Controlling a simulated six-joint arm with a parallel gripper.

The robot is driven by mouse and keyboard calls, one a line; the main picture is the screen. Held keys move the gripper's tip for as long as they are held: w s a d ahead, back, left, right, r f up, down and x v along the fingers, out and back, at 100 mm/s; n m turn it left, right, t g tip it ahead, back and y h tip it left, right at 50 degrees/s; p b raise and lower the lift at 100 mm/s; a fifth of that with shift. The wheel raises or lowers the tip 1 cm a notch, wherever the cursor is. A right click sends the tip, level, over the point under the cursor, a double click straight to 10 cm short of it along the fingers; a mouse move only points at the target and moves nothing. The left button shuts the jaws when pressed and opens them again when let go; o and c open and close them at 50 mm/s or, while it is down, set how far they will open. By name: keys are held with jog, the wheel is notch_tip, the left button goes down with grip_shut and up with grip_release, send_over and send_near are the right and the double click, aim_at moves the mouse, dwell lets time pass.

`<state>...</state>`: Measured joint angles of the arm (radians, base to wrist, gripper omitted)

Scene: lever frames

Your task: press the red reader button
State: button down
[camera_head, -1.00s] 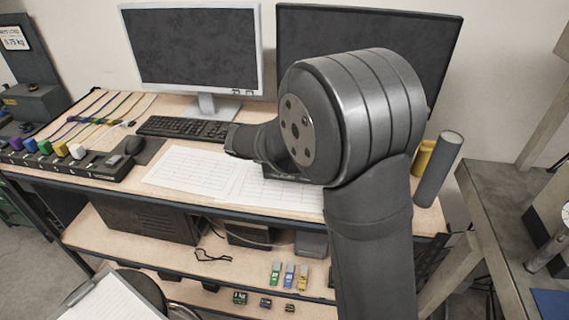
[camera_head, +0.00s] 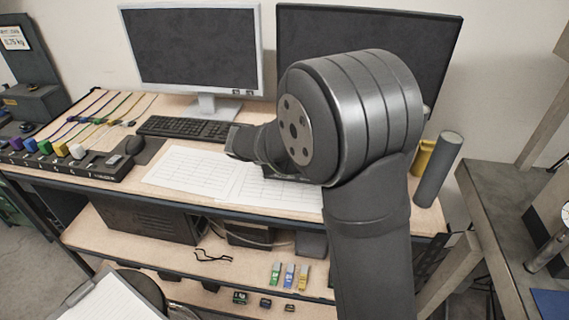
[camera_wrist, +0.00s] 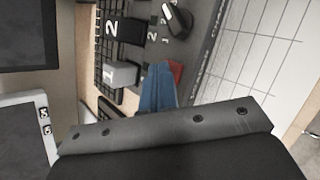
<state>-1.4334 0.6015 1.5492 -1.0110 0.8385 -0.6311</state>
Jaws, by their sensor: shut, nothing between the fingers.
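The red button (camera_wrist: 177,69) shows in the wrist view as a small red patch on a grey panel (camera_wrist: 199,48), right beside my fingertips. My fingers hide part of it. My gripper (camera_wrist: 159,72) has blue fingers, shut and empty, pointing at the panel near the button. I cannot tell whether they touch it. In the head view my own arm hides the fingertips, and I cannot make out the button there.
The panel also carries a black knob (camera_wrist: 177,17), a block marked 2 (camera_wrist: 124,28) and a block marked 1 (camera_wrist: 119,74). A keyboard (camera_head: 183,129), two monitors (camera_head: 192,50) and paper sheets (camera_head: 190,172) are on the desk. A grey cylinder (camera_head: 438,170) stands at right.

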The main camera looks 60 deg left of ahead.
jog(key=shift+r, duration=0.7)
jog(key=shift+r, duration=2.55)
jog(key=shift+f, duration=0.15)
notch_tip(320, 180, up, 4)
jog(key=shift+r, duration=0.1)
